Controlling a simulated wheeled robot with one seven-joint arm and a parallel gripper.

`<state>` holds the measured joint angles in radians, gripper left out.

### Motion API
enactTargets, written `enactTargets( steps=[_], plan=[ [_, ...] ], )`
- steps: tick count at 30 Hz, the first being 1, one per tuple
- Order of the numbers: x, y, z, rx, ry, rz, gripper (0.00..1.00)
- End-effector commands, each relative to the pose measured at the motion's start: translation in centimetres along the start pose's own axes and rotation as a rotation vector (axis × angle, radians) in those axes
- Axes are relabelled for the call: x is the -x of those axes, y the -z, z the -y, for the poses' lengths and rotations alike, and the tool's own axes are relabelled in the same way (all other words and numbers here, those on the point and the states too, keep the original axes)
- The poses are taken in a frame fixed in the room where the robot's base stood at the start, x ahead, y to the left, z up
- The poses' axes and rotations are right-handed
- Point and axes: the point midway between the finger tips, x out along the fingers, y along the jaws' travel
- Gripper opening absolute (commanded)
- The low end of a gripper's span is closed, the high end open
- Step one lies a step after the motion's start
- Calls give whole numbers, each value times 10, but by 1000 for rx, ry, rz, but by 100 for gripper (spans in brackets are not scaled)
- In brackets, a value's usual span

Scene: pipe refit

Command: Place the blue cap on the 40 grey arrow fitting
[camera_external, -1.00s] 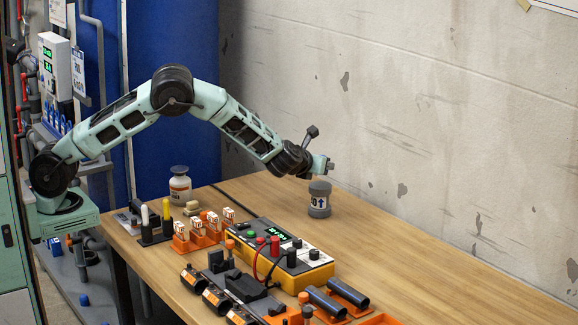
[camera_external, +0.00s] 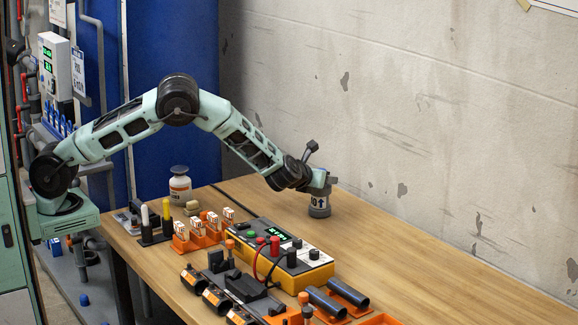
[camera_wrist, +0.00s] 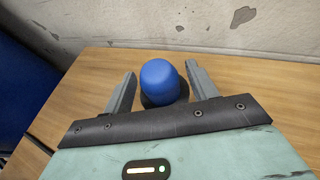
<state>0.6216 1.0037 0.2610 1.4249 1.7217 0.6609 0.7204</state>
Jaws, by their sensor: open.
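The blue cap (camera_wrist: 159,80) shows in the wrist view between the two fingers of my gripper (camera_wrist: 161,75). The fingers are open, with gaps on both sides of the cap. A dark grey round body shows below the cap; I cannot tell how the cap sits against it. In the external view, a grey fitting (camera_external: 318,206) stands upright on the table, its label carrying an up arrow and a number I cannot read surely. My gripper (camera_external: 323,184) is at the fitting's top and covers part of it. The cap does not show there.
The wooden table (camera_external: 420,255) is clear to the fitting's right. A yellow meter (camera_external: 290,262) lies in front, with dark tubes (camera_external: 347,293) beside it. A white bottle (camera_external: 180,185) and orange holders (camera_external: 200,235) stand at left. The wall (camera_external: 420,130) rises behind.

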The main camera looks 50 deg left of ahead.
Motion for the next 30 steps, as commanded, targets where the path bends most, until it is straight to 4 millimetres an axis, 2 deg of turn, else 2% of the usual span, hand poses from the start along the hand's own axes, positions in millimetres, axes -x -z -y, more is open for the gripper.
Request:
enactTargets(
  steps=[5, 8, 18, 21, 25, 30],
  plan=[
    [5, -4, 1, 0, 1, 0, 58],
    [20, -3, 1, -1, 2, 0, 58],
    [91, -3, 1, 0, 2, 0, 58],
    [106, -3, 1, 0, 2, 0, 58],
    [117, -3, 0, 0, 0, 0, 58],
    [122, -3, 0, 0, 0, 0, 58]
  ],
)
